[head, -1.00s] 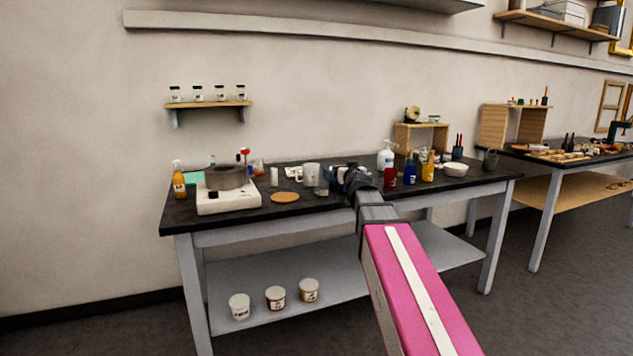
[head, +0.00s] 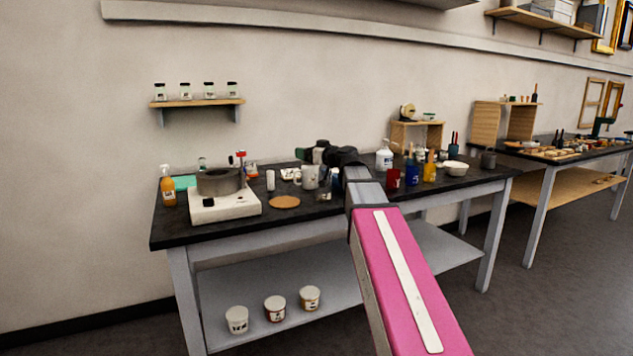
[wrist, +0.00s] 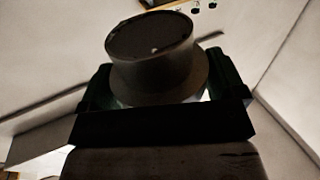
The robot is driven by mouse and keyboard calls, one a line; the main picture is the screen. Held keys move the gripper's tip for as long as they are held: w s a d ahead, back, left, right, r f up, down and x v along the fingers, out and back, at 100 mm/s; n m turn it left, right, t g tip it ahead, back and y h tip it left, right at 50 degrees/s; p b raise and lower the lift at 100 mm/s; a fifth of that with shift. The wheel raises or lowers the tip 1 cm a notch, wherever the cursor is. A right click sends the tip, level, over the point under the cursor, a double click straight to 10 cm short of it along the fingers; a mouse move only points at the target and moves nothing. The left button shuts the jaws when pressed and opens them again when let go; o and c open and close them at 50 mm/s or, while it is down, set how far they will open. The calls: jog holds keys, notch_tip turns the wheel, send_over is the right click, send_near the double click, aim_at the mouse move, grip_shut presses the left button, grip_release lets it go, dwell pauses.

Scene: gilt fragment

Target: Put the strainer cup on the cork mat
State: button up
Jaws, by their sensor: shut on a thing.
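The strainer cup (wrist: 150,55) is a dark grey round cup with a wider brim, seen in the wrist view between the two fingers of my gripper (wrist: 165,92). My gripper is shut on it. In the head view my gripper (head: 308,154) is above the dark table, to the right of and higher than the cork mat; the cup is hard to make out there. The cork mat (head: 284,202) is a flat tan disc on the table, bare, just right of the white hot plate.
The white hot plate (head: 226,204) carries a grey pot (head: 220,181). A white mug (head: 309,177) and a small white cylinder (head: 270,180) stand behind the mat. Right of my arm are a red cup (head: 393,178), a blue cup (head: 413,175) and a white bowl (head: 455,168).

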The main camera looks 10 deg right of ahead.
jog(key=shift+w+a+r+n+g+y, duration=0.1)
jog(key=shift+a+r+n+g+y, duration=0.25)
jog(key=shift+a+r, duration=0.2)
jog(key=w+d+f, duration=0.7)
jog(key=w+f, duration=0.2)
jog(key=f, duration=0.1)
jog(key=shift+d+f, duration=0.35)
jog(key=shift+f, duration=0.1)
jog(key=o, duration=0.6)
jog(key=shift+o, duration=0.2)
